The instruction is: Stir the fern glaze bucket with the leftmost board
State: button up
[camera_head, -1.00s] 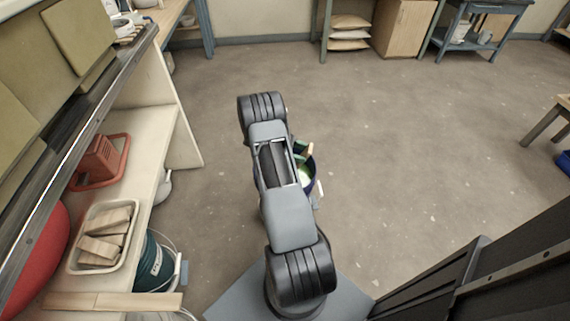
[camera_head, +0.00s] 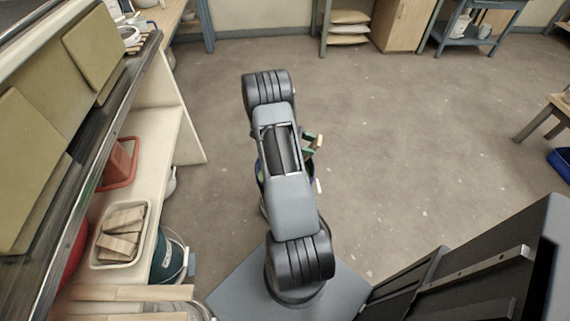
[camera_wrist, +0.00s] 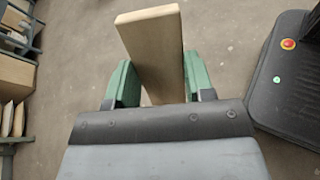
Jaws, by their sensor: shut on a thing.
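In the wrist view my gripper (camera_wrist: 158,88) has its green fingers shut on a flat, pale wooden board (camera_wrist: 152,42). In the head view my arm hides most of the gripper; a green finger and a bit of the board (camera_head: 318,141) show right of the arm. A dark blue bucket (camera_head: 261,177) with a little green showing stands on the floor behind my arm, mostly hidden. I cannot tell whether the board is in it, or read any label. A teal bucket (camera_head: 166,262) with a wire handle stands by the shelf.
Pale boards (camera_head: 130,293) lie at the bottom left. A white tray (camera_head: 95,256) of wood blocks and a red crate (camera_head: 120,165) sit on the shelf (camera_head: 152,150) at left. The floor (camera_head: 410,140) to the right is open, with a stool (camera_head: 545,112) at its edge.

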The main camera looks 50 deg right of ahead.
jog(key=shift+s+a+r+p, duration=0.1)
jog(key=shift+s+r+p, duration=0.3)
jog(key=shift+r+p, duration=0.5)
jog(key=shift+s+d+r+p, duration=0.1)
jog(key=shift+s+r+p, duration=0.45)
jog(key=shift+r, duration=0.6)
jog(key=shift+s+a+r+p, duration=0.1)
jog(key=shift+s+r+p, duration=0.2)
jog(key=shift+r+p, duration=0.65)
jog(key=shift+r, duration=0.2)
jog(key=shift+r+p, duration=1.75)
jog(key=shift+r, duration=0.7)
jog(key=shift+f, duration=0.1)
